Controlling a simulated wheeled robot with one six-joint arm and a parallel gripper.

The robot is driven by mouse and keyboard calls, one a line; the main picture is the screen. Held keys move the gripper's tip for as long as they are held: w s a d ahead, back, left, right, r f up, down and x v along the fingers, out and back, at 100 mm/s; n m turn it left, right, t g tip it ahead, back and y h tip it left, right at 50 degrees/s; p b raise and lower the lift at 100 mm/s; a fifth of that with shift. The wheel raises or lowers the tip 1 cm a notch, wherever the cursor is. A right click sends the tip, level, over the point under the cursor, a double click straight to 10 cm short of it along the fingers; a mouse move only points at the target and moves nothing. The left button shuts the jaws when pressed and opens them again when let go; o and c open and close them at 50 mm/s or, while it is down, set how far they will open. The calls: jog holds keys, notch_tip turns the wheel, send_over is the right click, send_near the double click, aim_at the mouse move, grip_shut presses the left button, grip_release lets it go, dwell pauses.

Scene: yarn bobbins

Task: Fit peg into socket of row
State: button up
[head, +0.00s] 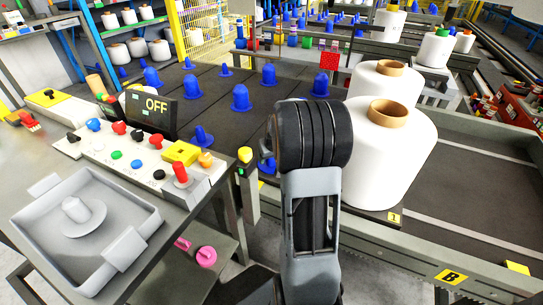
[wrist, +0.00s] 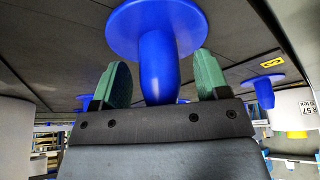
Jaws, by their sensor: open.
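In the wrist view my gripper (wrist: 161,60) is open. Its two green fingers stand on either side of a blue peg (wrist: 160,75), with a gap on each side of the stem. The peg's wide round flange is against the dark surface, beyond the fingertips. In the head view my forearm and wrist hide the gripper. Several blue pegs stand on the dark tiled panel (head: 222,119), among them one at the middle (head: 240,98) and one near the front (head: 201,137). Another blue peg (head: 265,164) is mostly hidden behind my arm. I cannot make out an empty socket.
Large white bobbins (head: 385,165) stand close right of my arm. A control console (head: 135,150) with an OFF display is at left. A grey tray (head: 150,222) holds a pale flanged piece (head: 76,209). A pink piece (head: 206,257) lies on a lower shelf.

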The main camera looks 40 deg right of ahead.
jog(key=p+v, duration=0.3)
jog(key=v, duration=1)
jog(key=shift+s+r+p, duration=0.15)
jog(key=shift+r+p, duration=0.15)
jog(key=shift+p, duration=0.05)
jog(key=shift+a, duration=0.1)
jog(key=s+a+r+n+p, duration=0.1)
jog(key=s+a+r+p, duration=0.3)
jog(key=a+r+p, duration=0.3)
jog(key=s+a+r+n+p, duration=0.1)
jog(key=s+a+r+p, duration=0.3)
jog(key=a+r+p, duration=0.3)
jog(key=s+a+r+n+y+p, duration=0.1)
jog(key=s+a+r+p, duration=0.3)
jog(key=a+r+p, duration=0.4)
jog(key=shift+s+r+n+g+p, duration=0.3)
jog(key=shift+s+r+p, duration=0.1)
jog(key=shift+r, duration=0.15)
